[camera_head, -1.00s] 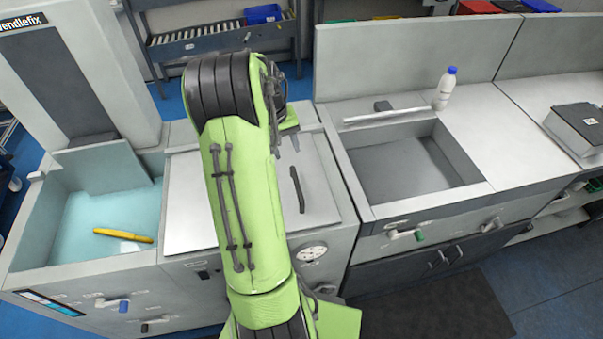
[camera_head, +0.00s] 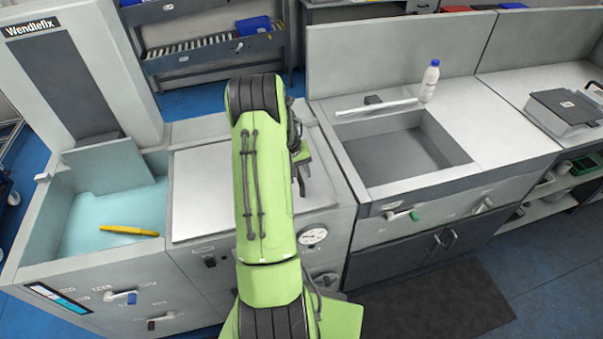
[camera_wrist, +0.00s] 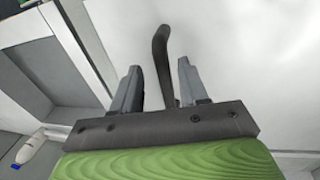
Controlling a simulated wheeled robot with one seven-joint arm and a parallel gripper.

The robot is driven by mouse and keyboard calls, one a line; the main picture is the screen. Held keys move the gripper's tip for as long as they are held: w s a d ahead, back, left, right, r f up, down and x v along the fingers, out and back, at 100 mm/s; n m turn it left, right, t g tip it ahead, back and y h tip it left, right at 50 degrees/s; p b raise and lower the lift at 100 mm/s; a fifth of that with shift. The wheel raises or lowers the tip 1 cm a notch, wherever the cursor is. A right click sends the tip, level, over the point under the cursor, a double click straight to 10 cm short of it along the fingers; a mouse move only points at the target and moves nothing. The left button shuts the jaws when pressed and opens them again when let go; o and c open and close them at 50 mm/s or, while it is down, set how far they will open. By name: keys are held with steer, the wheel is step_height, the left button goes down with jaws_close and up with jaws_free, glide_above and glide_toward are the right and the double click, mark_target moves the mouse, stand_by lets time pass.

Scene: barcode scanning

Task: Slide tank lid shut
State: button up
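The tank (camera_head: 40,222) at the left of the head view is open, with pale blue liquid and a yellow object (camera_head: 128,231) in it. The flat pale lid (camera_head: 203,190) lies on the bench just right of the tank opening. It also shows in the wrist view (camera_wrist: 225,40). Its dark bar handle (camera_wrist: 160,52) stands between the two grey fingertips of my gripper (camera_wrist: 158,85). The fingers are apart, with a visible gap to the handle on each side. In the head view my arm covers part of the lid and most of the handle.
An upright panel (camera_head: 110,172) stands at the tank's back. An empty grey basin (camera_head: 395,158) is right of the lid, with a white bottle (camera_head: 429,82) behind it. A gauge (camera_head: 313,235) and levers sit on the front face.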

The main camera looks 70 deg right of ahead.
steer(key=shift+w+d+f, duration=0.3)
steer(key=shift+w+d, duration=0.05)
steer(key=shift+d, duration=0.25)
steer(key=shift+w+d+f, duration=0.25)
steer(key=shift+w+d, duration=0.05)
steer(key=shift+d, duration=0.25)
steer(key=c, duration=0.7)
steer(key=shift+d, duration=0.15)
jaws_close()
steer(key=shift+d+r, duration=0.1)
